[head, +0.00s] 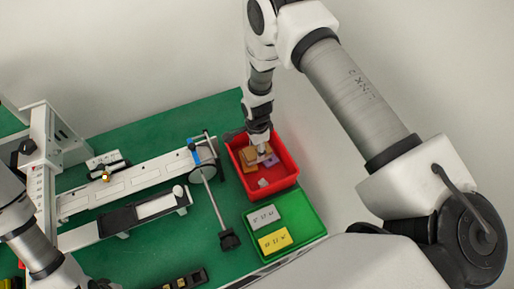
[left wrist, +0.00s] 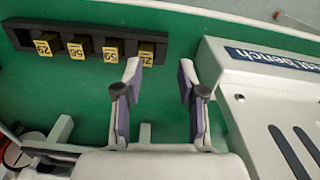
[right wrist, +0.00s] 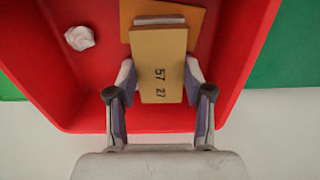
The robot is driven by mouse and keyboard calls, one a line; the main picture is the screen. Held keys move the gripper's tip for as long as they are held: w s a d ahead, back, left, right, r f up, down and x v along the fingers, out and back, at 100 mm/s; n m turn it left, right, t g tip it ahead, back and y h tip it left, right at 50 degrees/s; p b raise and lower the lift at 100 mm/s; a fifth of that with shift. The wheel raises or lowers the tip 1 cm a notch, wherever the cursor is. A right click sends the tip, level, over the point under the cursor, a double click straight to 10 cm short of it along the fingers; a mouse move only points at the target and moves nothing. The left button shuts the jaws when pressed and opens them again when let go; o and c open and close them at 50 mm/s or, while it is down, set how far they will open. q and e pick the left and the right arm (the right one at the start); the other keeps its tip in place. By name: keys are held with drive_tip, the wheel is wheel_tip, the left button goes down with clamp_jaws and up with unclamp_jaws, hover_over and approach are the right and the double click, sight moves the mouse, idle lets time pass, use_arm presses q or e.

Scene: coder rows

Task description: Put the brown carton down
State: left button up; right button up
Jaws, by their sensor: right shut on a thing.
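The brown carton (right wrist: 160,68) is between the fingers of my right gripper (right wrist: 160,88), with "57 27" printed on its face. In the head view the carton (head: 249,156) and the right gripper (head: 262,148) are inside the red bin (head: 285,184). The right gripper is shut on the carton. Whether the carton touches the bin floor is hard to tell. My left gripper (left wrist: 158,90) is open and empty above the green bench, between a dark rack and a white unit; its fingers are not clear in the head view.
A green tray (head: 309,222) with grey and yellow cards stands in front. A dark rack (left wrist: 90,30) holds several yellow-labelled blocks. A white conveyor (head: 125,184) lies left.

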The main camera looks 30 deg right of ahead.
use_arm(q)
drive_tip(key=shift+w+a+f+b, duration=0.1)
drive_tip(key=shift+f+b, duration=0.2)
drive_tip(key=shift+f, duration=0.2)
use_arm(e)
drive_tip(key=shift+w+f, duration=0.1)
drive_tip(key=shift+f, duration=0.5)
drive_tip(key=o, duration=0.8)
use_arm(q)
drive_tip(key=shift+r, duration=0.1)
use_arm(e)
drive_tip(key=shift+r, duration=0.1)
drive_tip(key=shift+r, duration=0.1)
